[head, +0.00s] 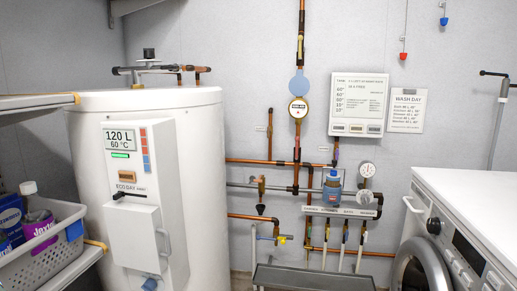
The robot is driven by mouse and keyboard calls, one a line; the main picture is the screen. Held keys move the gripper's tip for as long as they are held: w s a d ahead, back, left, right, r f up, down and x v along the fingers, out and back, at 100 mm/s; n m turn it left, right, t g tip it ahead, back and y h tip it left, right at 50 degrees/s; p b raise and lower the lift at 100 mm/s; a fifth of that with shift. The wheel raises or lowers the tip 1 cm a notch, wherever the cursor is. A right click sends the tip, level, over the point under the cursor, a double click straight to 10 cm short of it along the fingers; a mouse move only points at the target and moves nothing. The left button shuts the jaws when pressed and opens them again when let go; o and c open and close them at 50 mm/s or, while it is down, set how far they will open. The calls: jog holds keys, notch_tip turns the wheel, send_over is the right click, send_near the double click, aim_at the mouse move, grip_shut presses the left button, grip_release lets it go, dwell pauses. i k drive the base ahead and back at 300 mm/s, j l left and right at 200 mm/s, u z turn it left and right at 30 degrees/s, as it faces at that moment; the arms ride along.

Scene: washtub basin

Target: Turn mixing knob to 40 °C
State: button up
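A second round gauge (298,108) sits higher on the vertical copper pipe, below a blue disc. My gripper is not in view.
A white water tank (205,175) showing 120 L and 60 °C stands left. A basket (45,250) of detergents is at the lower left. A white washing machine (470,195) stands right. A grey basin (310,278) lies below the pipes. Taps and pipes crowd the wall above it.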

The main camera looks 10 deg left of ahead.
aim_at(149, 53)
jog(key=i+u, duration=0.1)
jog(key=u, duration=0.3)
jog(key=i+u, duration=0.1)
jog(key=u, duration=0.3)
